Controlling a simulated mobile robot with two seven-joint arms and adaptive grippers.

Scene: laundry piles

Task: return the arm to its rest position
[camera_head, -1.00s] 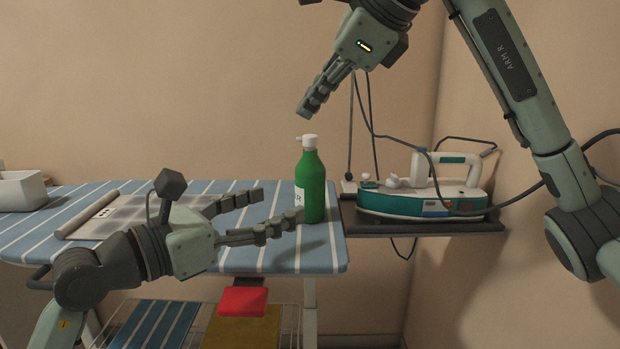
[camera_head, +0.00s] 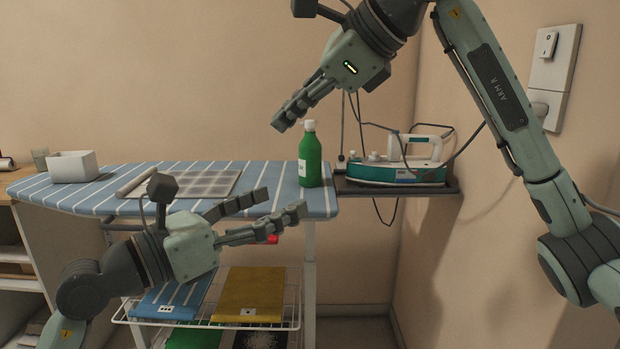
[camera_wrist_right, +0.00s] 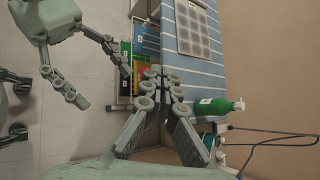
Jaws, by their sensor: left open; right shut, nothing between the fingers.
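My right gripper (camera_head: 281,124) is shut and empty, high above the ironing board near the green bottle (camera_head: 309,158). Its arm comes in from the right. In the right wrist view the right gripper (camera_wrist_right: 160,73) shows with its fingers together. My left gripper (camera_head: 285,203) is open and empty, low in front of the board's near edge, with its fingers pointing right. It also shows in the right wrist view (camera_wrist_right: 101,88). The bottle stands upright on the board's right end, apart from both grippers.
The striped ironing board (camera_head: 80,195) holds a white bin (camera_head: 73,167) and a flat grey sheet (camera_head: 195,184). An iron (camera_head: 395,172) with a cable sits on a dark rest at right. Folded cloths (camera_head: 248,295) lie on a wire rack below. A wall outlet (camera_head: 548,75) is at right.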

